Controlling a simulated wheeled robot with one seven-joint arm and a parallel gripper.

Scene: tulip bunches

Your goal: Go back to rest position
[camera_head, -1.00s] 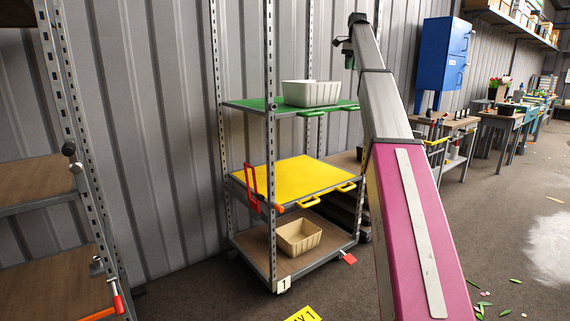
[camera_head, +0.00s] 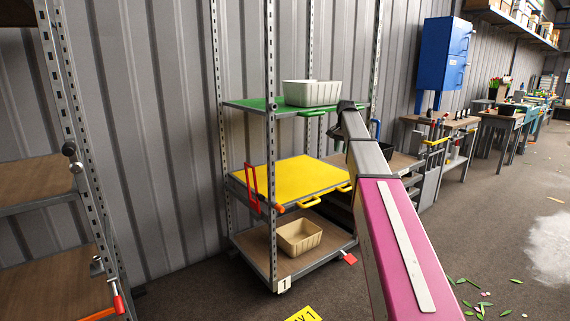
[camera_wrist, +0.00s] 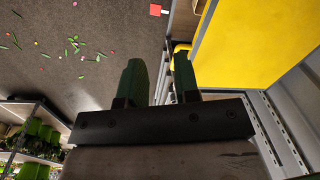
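My gripper (camera_wrist: 160,72) shows in the wrist view with its two dark green fingers apart and nothing visible between them. It is beside the yellow shelf (camera_wrist: 255,40), which lies to its right in that view. In the head view my arm is bent in front of the right side of the rack, and the gripper itself is hidden.
The rack carries a green shelf (camera_head: 255,105) with a pale bin (camera_head: 312,93), a yellow shelf (camera_head: 290,178), and a lower shelf with a beige bin (camera_head: 299,237). A blue cabinet (camera_head: 443,53) and workbenches (camera_head: 505,120) stand right. Leaves (camera_wrist: 75,45) litter the floor.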

